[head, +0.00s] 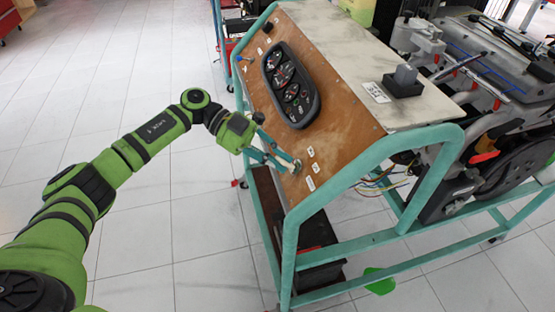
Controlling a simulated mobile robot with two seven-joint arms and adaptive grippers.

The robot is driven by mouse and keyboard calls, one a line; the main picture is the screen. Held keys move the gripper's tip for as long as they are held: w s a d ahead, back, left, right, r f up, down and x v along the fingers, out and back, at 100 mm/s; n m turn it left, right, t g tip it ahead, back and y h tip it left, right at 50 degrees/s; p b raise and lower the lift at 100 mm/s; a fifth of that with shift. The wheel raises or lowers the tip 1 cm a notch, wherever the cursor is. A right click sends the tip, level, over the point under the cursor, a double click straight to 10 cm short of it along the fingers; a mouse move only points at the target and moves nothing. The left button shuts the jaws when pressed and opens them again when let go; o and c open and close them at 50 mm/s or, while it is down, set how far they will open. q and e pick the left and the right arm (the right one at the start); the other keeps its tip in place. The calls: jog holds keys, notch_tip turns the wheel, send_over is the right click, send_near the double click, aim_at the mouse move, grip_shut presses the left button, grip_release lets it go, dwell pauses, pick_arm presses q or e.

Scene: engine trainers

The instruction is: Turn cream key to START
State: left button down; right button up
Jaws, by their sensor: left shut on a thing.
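The wooden panel (345,112) of the engine trainer slopes toward me on a teal frame. My left gripper (292,163) is at the panel's lower part, beside several small white labels (311,167). Its fingers are shut on the small cream key at the panel face, which they mostly cover. The key's exact angle and the text on the labels are too small to tell. My right gripper is not in view.
A black gauge cluster (290,85) sits on the panel above my gripper. The teal frame (371,167) borders the panel. An engine (480,80) stands behind at the right. The tiled floor (120,45) at the left is clear.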

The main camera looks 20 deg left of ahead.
pick_arm(q)
jog(key=c, duration=1.2)
grip_release()
jog(key=shift+w+a+r, duration=0.1)
jog(key=shift+a+r, duration=0.05)
jog(key=shift+a, duration=0.2)
jog(key=v, duration=1.1)
jog(key=shift+a, duration=0.1)
